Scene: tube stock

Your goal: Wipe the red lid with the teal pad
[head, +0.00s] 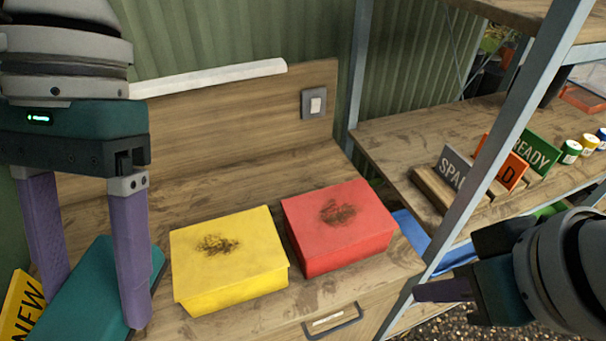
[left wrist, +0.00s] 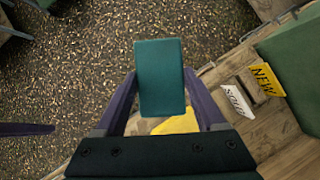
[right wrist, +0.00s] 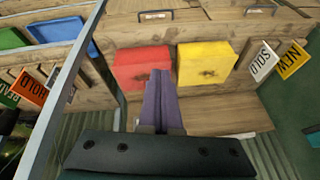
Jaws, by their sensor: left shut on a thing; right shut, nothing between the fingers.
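The red box lid (head: 337,215) has a dark smudge on top and sits on the wooden bench, right of the yellow box (head: 228,257), whose lid is also smudged. The red lid also shows in the right wrist view (right wrist: 141,66). My left gripper (head: 95,300) is shut on the teal pad (head: 85,300), left of the yellow box. The pad also shows between the fingers in the left wrist view (left wrist: 160,75). My right gripper (head: 425,292) is shut and empty, to the right of the bench front, apart from the red lid.
A metal post (head: 500,150) stands between the bench and the right shelf. That shelf holds grey, orange and green signs (head: 540,152) and small jars. A yellow NEW sign (head: 22,308) is at the left. A drawer handle (head: 335,322) is at the front.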

